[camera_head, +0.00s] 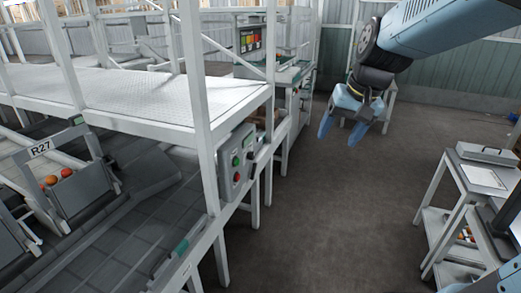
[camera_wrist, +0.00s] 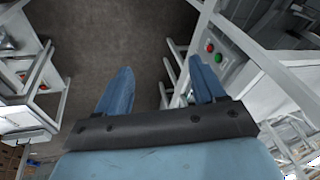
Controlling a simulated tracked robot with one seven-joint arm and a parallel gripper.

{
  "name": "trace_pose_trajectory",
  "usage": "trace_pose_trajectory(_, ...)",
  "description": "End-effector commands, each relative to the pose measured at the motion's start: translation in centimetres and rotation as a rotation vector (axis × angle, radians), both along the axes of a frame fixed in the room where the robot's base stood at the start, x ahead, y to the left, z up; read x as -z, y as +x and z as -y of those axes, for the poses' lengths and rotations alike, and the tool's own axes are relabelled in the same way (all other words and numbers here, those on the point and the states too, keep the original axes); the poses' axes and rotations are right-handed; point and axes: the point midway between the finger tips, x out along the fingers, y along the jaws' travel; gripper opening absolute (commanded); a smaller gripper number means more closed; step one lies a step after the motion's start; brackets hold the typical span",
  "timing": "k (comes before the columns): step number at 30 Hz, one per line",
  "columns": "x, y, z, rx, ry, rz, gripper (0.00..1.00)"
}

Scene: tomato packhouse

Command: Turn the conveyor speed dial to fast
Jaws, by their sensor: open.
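A grey control box (camera_head: 235,163) is mounted on the side of the white conveyor frame in the head view. In the wrist view the box (camera_wrist: 207,70) shows at upper right with a green and a red button; the dial cannot be made out there. My gripper (camera_head: 343,128) is open and empty in the air, right of the box and well apart from it. Its two blue fingers show in the wrist view (camera_wrist: 160,90).
The white platform (camera_head: 170,95) and its posts stand left of my arm. A white trolley (camera_head: 485,170) stands at right. The floor (camera_head: 330,220) between is clear. A cabinet with a coloured screen (camera_head: 250,40) stands behind.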

Motion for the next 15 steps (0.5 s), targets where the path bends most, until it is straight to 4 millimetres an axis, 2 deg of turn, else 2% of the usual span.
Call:
trace_pose_trajectory(3, 1.4, 3.1, -1.3, 0.005, 0.059, -0.056, 0.69)
trace_pose_trajectory(15, 6.7, 12.6, -5.6, 0.042, 0.287, -0.219, 0.69)
